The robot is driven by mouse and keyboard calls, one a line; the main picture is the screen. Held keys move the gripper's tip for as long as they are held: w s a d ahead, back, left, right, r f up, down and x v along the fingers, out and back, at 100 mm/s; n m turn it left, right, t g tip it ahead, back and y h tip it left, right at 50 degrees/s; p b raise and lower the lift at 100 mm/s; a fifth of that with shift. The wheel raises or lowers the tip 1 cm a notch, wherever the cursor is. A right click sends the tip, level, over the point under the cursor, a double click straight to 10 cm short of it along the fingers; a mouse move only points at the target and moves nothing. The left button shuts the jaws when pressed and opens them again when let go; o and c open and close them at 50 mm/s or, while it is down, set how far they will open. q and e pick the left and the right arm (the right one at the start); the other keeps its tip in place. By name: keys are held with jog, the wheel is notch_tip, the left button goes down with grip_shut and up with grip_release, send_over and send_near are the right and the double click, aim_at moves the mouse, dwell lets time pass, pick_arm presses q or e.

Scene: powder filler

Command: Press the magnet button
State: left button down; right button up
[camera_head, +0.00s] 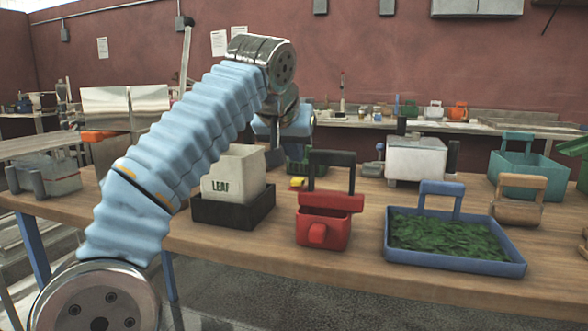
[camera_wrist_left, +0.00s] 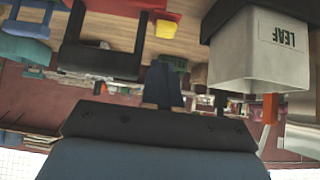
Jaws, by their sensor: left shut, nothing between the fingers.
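I cannot surely pick out the magnet button in either view. A red box (camera_head: 322,229) with a round red knob on its front and a dark upright handle stands at the middle of the table. A small yellow piece (camera_head: 297,183) lies behind it to the left; a yellow patch (camera_wrist_left: 168,16) shows at the top of the left wrist view. My left gripper (camera_wrist_left: 163,70) is shut and empty, its dark fingers together in the left wrist view. My right gripper is not in view.
The LEAF box sits in a black base (camera_head: 232,208). A blue tray of green leaves (camera_head: 452,264), a wooden-coloured box (camera_head: 516,212), a teal crate (camera_head: 520,178) and a white container (camera_head: 415,160) stand to the right on the wooden table (camera_head: 370,195). Bare table lies along the front edge.

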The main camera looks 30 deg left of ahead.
aim_at(299, 179)
pick_arm(q)
jog(key=shift+s+f, duration=0.1)
jog(key=shift+f, duration=1.8)
